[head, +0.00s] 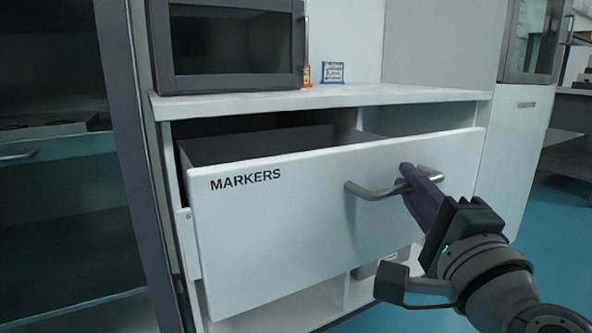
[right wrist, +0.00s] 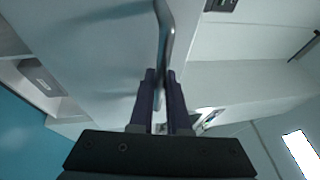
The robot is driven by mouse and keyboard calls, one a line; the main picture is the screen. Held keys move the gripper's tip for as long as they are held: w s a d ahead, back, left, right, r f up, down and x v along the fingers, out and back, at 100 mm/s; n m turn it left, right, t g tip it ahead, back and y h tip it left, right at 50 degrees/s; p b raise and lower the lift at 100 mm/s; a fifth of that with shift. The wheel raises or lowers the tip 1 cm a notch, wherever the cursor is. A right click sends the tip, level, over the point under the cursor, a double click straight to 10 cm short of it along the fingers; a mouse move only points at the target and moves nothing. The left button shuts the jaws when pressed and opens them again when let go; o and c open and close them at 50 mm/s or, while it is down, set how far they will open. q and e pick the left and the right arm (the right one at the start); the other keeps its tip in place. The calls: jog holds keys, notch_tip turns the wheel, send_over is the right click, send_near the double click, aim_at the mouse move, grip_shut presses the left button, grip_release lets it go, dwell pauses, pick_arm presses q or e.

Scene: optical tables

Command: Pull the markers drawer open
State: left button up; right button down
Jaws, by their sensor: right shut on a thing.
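The markers drawer (head: 300,215) is a white front with the word MARKERS at its upper left. It stands out from the cabinet, and its dark grey inside shows behind the front. Its metal bar handle (head: 370,192) is on the right half of the front. My right gripper (head: 408,178) has its purple fingers shut on the handle near its right end. In the right wrist view the fingers close around the handle (right wrist: 166,40), which runs up between the tips. My left gripper is not in view.
A dark-framed microwave-like box (head: 232,45) stands on the white countertop (head: 330,97) above the drawer. Small orange and blue items (head: 332,72) stand beside it. A glass-fronted cabinet (head: 60,200) is at the left. Blue floor (head: 560,235) is clear at the right.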

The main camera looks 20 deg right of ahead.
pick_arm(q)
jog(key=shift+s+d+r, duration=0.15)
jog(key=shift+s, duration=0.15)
pick_arm(e)
jog(key=shift+s, duration=0.7)
jog(key=c, duration=0.9)
grip_release()
jog(key=shift+s, duration=0.1)
jog(key=v, duration=0.9)
jog(key=shift+s+a+f, duration=0.1)
jog(key=shift+s, duration=0.2)
